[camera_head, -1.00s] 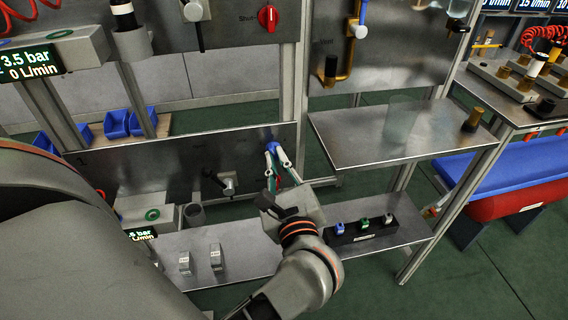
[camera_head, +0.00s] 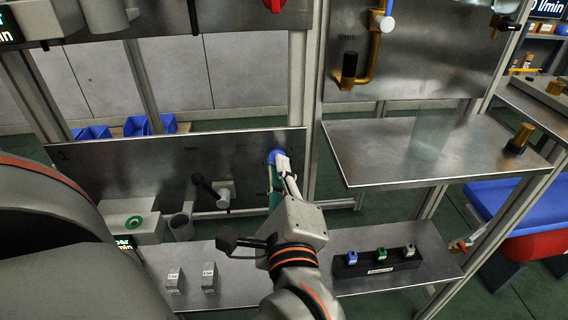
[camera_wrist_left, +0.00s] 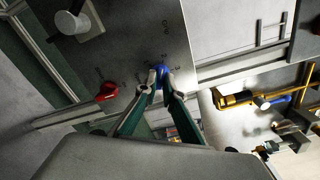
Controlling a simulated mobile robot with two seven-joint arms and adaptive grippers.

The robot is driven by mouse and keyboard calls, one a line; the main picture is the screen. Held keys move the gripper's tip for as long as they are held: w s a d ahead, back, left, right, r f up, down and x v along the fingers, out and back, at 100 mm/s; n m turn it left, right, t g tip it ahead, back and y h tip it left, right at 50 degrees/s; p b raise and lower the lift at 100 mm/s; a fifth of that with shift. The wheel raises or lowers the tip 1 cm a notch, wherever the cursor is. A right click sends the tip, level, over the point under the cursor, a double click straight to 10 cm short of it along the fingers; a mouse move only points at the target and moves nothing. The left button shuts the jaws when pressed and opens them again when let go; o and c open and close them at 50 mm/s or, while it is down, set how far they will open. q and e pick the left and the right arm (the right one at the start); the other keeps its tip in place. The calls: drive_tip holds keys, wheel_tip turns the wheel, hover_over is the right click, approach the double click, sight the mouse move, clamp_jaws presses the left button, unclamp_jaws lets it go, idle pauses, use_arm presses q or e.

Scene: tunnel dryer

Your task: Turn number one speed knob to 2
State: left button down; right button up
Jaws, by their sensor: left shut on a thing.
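The blue speed knob (camera_head: 276,156) sits at the upper right of the metal panel (camera_head: 120,165) marked 1. My left gripper (camera_head: 280,162) is at it, with its arm rising from below. In the left wrist view the two fingertips (camera_wrist_left: 161,74) are shut on the blue knob (camera_wrist_left: 162,68), one on each side. The knob's pointer is hidden by the fingers. My right gripper is in neither view.
A black-handled valve (camera_head: 212,190) is left of the knob on the same panel. In the wrist view a red knob (camera_wrist_left: 107,91) lies close by. A metal shelf (camera_head: 400,160) juts out at right; a black block with coloured pieces (camera_head: 376,260) stands below it.

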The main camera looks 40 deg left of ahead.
use_arm(q)
drive_tip(key=shift+r, duration=0.1)
idle(0.3)
drive_tip(key=c, duration=2.2)
unclamp_jaws()
drive_tip(key=shift+o, duration=0.2)
